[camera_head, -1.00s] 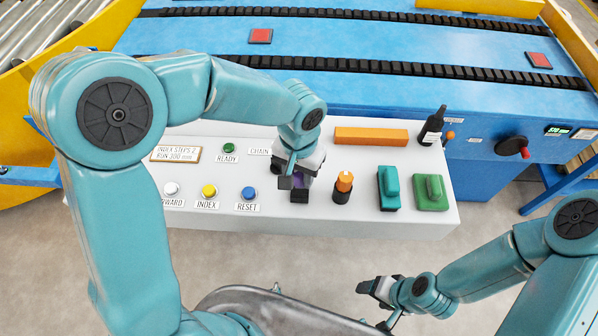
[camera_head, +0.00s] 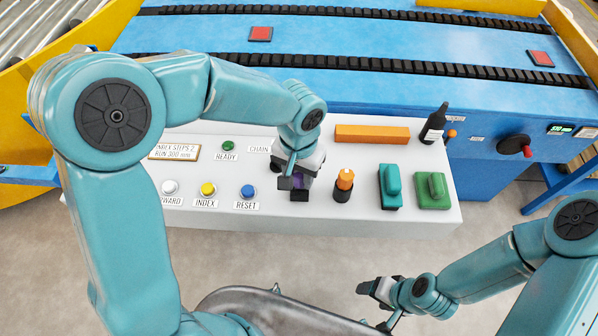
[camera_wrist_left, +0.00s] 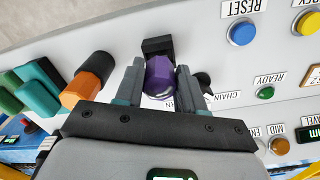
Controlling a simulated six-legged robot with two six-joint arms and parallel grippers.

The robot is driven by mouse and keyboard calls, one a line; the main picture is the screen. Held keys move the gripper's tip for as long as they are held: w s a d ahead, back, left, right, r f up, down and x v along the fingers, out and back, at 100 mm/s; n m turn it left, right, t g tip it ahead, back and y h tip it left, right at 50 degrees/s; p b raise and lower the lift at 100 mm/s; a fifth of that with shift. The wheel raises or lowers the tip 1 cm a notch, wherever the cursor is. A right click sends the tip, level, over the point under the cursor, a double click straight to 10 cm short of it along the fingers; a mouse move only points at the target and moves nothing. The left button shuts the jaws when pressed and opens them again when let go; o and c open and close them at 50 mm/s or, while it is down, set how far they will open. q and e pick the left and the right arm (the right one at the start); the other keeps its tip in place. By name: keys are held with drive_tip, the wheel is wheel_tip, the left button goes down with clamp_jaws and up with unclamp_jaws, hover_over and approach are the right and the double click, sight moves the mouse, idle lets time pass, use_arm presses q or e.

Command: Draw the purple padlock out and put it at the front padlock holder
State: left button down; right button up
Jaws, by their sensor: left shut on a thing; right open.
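The purple padlock (camera_wrist_left: 159,76) sits between the two fingers of my left gripper (camera_wrist_left: 160,70), which is shut on it. In the head view only a sliver of purple (camera_head: 298,181) shows under my left gripper (camera_head: 297,178). A black block (camera_wrist_left: 157,45) lies just beyond the padlock in the wrist view; it also shows on the panel's near side in the head view (camera_head: 299,195). I cannot tell whether this is the front padlock holder or whether the padlock touches it. My right gripper (camera_head: 378,290) is open and empty, off the panel's front.
Right of my left gripper stand an orange-and-black knob (camera_head: 344,186), a teal switch (camera_head: 390,187) and a green switch (camera_head: 433,190). Left are the blue button (camera_head: 248,191) and yellow button (camera_head: 208,189). An orange bar (camera_head: 372,134) and a black bottle (camera_head: 433,126) are behind.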

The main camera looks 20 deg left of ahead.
use_arm(q)
drive_tip(key=shift+f+b, duration=1.15)
drive_tip(key=shift+f, duration=0.2)
drive_tip(key=c, duration=0.6)
unclamp_jaws()
wheel_tip(320, 180, up, 16)
drive_tip(key=shift+r+p, duration=0.2)
drive_tip(key=shift+p, duration=0.2)
